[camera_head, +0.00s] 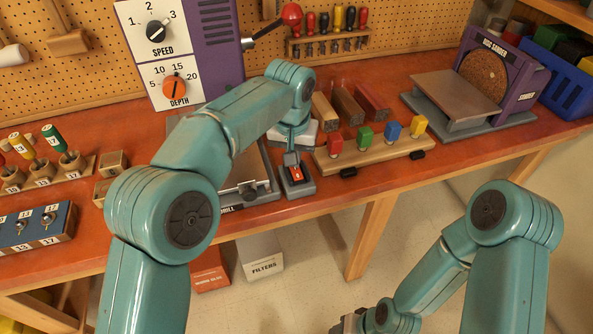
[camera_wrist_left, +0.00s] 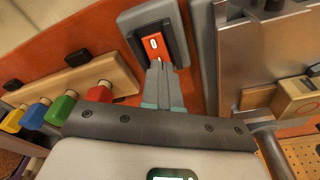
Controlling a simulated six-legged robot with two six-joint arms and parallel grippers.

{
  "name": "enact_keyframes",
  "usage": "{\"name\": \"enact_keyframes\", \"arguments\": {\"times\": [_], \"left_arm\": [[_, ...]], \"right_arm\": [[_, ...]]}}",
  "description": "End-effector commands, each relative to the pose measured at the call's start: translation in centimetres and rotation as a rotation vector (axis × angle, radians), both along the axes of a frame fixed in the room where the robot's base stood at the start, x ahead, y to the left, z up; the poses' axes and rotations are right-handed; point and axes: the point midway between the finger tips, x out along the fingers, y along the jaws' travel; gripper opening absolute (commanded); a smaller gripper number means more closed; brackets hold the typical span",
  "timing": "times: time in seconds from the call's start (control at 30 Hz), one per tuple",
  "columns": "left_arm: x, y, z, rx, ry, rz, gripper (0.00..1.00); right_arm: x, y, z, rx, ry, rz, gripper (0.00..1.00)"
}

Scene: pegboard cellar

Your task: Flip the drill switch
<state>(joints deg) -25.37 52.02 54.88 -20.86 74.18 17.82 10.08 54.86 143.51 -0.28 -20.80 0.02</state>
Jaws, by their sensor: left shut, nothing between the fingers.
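The drill switch is a red rocker (camera_head: 296,174) in a grey housing at the right front of the drill press base (camera_head: 264,194). The rocker also shows at the top of the left wrist view (camera_wrist_left: 154,46), with a white mark on it. My left gripper (camera_head: 291,160) reaches down over the switch with its fingers shut and empty. In the left wrist view the fingertips (camera_wrist_left: 157,64) are at the near end of the rocker; I cannot tell whether they touch it. My right arm hangs low at the right, and its gripper fingers cannot be made out.
A wooden rack with red, green, blue and yellow blocks (camera_head: 363,143) stands just right of the switch. The purple disc sander (camera_head: 490,75) is farther right. A blue switch box (camera_head: 38,229) and wooden holders are at the left. The bench front edge lies close below the switch.

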Motion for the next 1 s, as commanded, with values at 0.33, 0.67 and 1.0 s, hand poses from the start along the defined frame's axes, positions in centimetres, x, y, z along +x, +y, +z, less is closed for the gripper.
{"name": "enact_keyframes", "arguments": {"times": [0.33,0.67,1.0], "left_arm": [[0.0,0.0,-0.6,0.0,0.0,0.0,0.0],[-0.1,0.0,-1.2,0.002,0.003,0.0,0.0],[-0.1,0.0,0.5,0.002,0.006,-0.001,0.0]], "right_arm": [[0.0,0.0,-0.4,0.0,0.0,0.0,0.53],[0.0,0.0,-0.7,0.0,0.0,0.0,0.53],[0.0,0.0,1.2,0.0,0.0,0.0,0.53]]}}
